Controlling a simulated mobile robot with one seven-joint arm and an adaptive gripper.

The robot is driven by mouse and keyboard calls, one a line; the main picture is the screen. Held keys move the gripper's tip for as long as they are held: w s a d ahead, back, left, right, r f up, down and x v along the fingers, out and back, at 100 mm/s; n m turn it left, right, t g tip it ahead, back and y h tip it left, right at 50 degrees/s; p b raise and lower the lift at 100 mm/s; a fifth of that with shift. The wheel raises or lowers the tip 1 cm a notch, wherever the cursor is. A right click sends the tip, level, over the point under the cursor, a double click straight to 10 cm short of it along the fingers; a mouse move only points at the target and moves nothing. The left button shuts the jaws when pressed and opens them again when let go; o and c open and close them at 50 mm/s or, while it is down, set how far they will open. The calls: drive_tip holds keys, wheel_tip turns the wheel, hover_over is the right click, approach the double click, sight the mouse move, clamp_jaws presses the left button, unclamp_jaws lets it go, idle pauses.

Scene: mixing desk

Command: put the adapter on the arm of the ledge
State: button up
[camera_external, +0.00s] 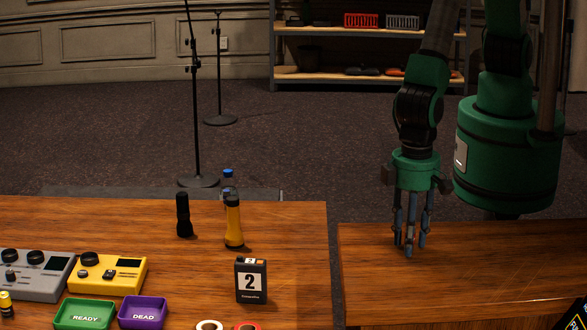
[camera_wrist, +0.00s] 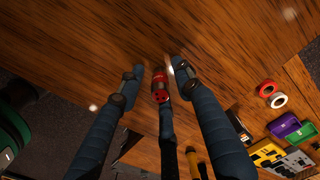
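My gripper (camera_external: 412,244) hangs over the right-hand table with its blue-grey fingers pointing down and apart. In the wrist view, the two outer fingers of my gripper (camera_wrist: 155,78) are spread, with clear room between them. A small red and black piece (camera_wrist: 160,86) shows between them, in line with the dark middle finger. I cannot tell whether it is the adapter or whether it touches that finger. No red piece shows at the fingers in the external view. I cannot pick out the ledge's arm in either view.
The right table (camera_external: 470,275) is mostly bare; a gap separates it from the left table (camera_external: 290,225). On the left table stand a black box marked 2 (camera_external: 251,282), a yellow-black bottle (camera_external: 233,225), a black flashlight (camera_external: 183,215), green (camera_external: 84,315) and purple (camera_external: 142,313) trays, and tape rolls.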

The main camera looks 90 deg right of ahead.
drive_tip(key=shift+r, duration=0.1)
wheel_tip(320, 180, up, 12)
idle(0.7)
idle(0.6)
idle(0.3)
drive_tip(key=w+d+r+t, duration=0.1)
drive_tip(key=w+d+r, duration=0.2)
drive_tip(key=d+r, duration=0.6)
drive_tip(key=w+d+r+y, duration=0.1)
drive_tip(key=w+d+r, duration=0.2)
drive_tip(key=d+r, duration=0.55)
drive_tip(key=w+d+r+t, duration=0.1)
drive_tip(key=w+d+r, duration=0.3)
drive_tip(key=d, duration=0.9)
drive_tip(key=s+d+r+t, duration=0.1)
drive_tip(key=s+d+r, duration=0.1)
drive_tip(key=s+d, duration=0.3)
drive_tip(key=s+d+r+n+t, duration=0.1)
drive_tip(key=s+d+r, duration=0.2)
drive_tip(key=d, duration=0.9)
drive_tip(key=s+d+r+n+t+h, duration=0.1)
drive_tip(key=s+d+r, duration=0.2)
drive_tip(key=s+d, duration=0.5)
drive_tip(key=shift+s+d+r+t, duration=0.25)
drive_tip(key=shift+s+d+t, duration=0.1)
drive_tip(key=shift+d, duration=0.4)
